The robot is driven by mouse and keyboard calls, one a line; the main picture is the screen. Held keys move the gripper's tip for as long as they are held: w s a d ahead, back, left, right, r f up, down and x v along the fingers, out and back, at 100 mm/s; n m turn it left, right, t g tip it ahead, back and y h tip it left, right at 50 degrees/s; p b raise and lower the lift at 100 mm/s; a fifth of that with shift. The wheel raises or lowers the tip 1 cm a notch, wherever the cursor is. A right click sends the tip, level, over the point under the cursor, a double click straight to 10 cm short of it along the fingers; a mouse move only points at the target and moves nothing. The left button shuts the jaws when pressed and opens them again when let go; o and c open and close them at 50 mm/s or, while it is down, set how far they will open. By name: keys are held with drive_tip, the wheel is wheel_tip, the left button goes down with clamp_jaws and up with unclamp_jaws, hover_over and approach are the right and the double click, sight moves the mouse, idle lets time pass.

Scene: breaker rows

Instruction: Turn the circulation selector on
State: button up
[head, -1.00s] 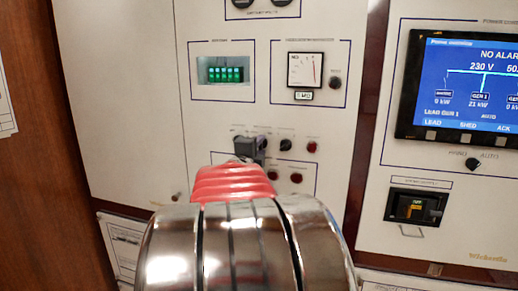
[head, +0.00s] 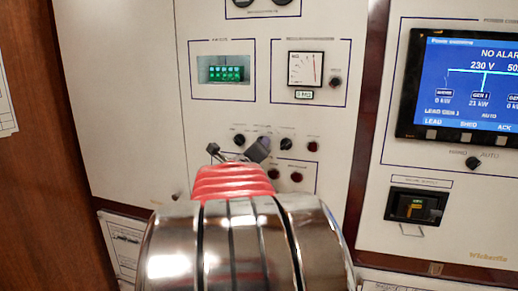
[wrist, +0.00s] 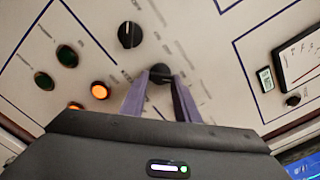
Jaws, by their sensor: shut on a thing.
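A black round knob (wrist: 160,73) sits on the white panel, between the tips of my gripper (wrist: 160,82) in the wrist view. The grey-violet fingers are shut on it from both sides. Its label is too small to read, so I cannot confirm from lettering that it is the circulation selector. In the head view my gripper (head: 238,152) reaches the row of small controls, with its fingers turned at a slant. The held knob is hidden there behind a finger.
Another black knob (wrist: 130,35) with a white mark is close by. Two lit orange lamps (wrist: 101,90) and dark green lamps (wrist: 67,56) lie to the left. In the head view, a red button (head: 313,147) is right of the fingers, and a blue screen (head: 470,85) is farther right.

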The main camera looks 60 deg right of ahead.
drive_tip(key=shift+f, duration=0.35)
drive_tip(key=o, duration=1)
drive_tip(key=shift+r, duration=0.2)
drive_tip(key=shift+o, duration=0.2)
drive_tip(key=shift+a, duration=0.15)
drive_tip(key=s+a, duration=0.2)
drive_tip(key=a, duration=1.1)
drive_tip(key=shift+a, duration=0.15)
drive_tip(key=shift+s, duration=0.1)
